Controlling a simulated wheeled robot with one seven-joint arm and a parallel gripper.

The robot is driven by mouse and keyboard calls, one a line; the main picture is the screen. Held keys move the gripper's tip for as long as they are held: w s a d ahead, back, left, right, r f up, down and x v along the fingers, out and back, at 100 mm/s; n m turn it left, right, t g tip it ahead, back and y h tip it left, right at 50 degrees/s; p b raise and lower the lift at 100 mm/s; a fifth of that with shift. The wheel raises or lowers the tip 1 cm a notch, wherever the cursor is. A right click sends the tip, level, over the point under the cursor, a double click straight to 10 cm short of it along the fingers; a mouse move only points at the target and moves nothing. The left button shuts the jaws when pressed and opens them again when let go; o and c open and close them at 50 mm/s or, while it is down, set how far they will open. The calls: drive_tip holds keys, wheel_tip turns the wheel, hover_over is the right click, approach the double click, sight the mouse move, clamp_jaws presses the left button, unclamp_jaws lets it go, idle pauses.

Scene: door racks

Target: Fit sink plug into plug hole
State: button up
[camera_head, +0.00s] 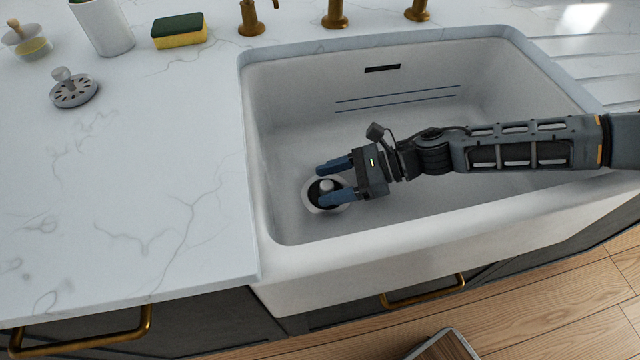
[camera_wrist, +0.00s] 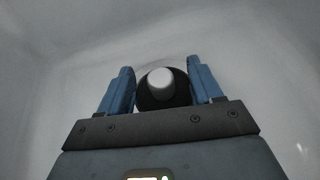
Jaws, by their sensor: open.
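A dark round sink plug with a pale knob (camera_head: 327,186) is at the plug hole (camera_head: 311,203) in the sink floor. The pale ring of the plug hole shows around it. I cannot tell whether the plug is fully seated. My gripper (camera_head: 320,184) is inside the sink, low over the plug, with its blue fingers apart on either side of the knob. In the wrist view the knob (camera_wrist: 160,79) stands between the open fingers (camera_wrist: 160,66), with a gap on each side. The gripper body hides part of the near side of the plug and hole.
The white sink's walls (camera_head: 480,210) surround my gripper. A grey strainer with a knob (camera_head: 73,90), a sponge (camera_head: 180,31), a white cup (camera_head: 103,26) and a brush (camera_head: 27,42) are on the marble counter (camera_head: 150,180) at left. Brass taps (camera_head: 335,15) stand behind the sink.

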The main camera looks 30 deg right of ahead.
sight(329, 184)
drive_tip(key=v, duration=0.4)
drive_tip(key=shift+s+d+r, duration=0.2)
drive_tip(key=shift+s+d, duration=0.05)
drive_tip(key=shift+d, duration=0.15)
drive_tip(key=shift+a+r, duration=0.1)
